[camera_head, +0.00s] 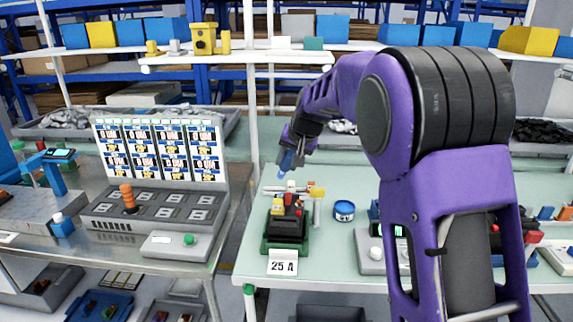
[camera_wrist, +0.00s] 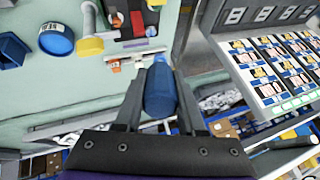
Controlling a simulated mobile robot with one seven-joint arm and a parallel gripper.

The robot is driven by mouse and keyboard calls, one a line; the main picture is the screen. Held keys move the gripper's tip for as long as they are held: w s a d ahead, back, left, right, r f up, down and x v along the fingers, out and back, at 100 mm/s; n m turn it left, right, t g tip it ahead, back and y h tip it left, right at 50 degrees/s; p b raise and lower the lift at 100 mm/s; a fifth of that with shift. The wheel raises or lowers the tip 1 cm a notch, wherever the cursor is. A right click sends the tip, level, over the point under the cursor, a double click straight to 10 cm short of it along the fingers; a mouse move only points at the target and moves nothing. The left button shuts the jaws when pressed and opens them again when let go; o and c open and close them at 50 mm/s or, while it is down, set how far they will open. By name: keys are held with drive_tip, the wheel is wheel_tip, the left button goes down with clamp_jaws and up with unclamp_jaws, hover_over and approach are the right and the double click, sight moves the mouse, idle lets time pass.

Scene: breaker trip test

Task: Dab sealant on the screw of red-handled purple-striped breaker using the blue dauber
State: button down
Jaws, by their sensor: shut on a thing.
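My gripper (camera_head: 292,156) is shut on the blue dauber (camera_wrist: 160,90), held between the two fingers. In the head view it hangs above and behind a breaker (camera_head: 287,222) in a dark green stand, apart from it. A red part, seemingly its handle (camera_head: 288,199), shows on top, with yellow and red pieces beside it. In the wrist view the breaker's dark body (camera_wrist: 130,22) is partly cut off at the top edge, beyond the dauber.
A blue round tin (camera_head: 344,210) stands right of the breaker. A yellow-headed tool (camera_head: 316,195) stands between them. A "25 A" card (camera_head: 282,268) is in front. A panel with a lever (camera_head: 128,196) and printed board stands on the left table. A shelf (camera_head: 240,58) runs behind.

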drive_tip(key=shift+r+p, duration=0.6)
drive_tip(key=shift+r, duration=0.65)
drive_tip(key=shift+d+f+b, duration=0.15)
drive_tip(key=shift+f+b, duration=0.25)
drive_tip(key=shift+f, duration=0.1)
drive_tip(key=shift+s+d+r+b, duration=0.1)
drive_tip(key=shift+r+b, duration=0.05)
drive_tip(key=shift+b, duration=0.2)
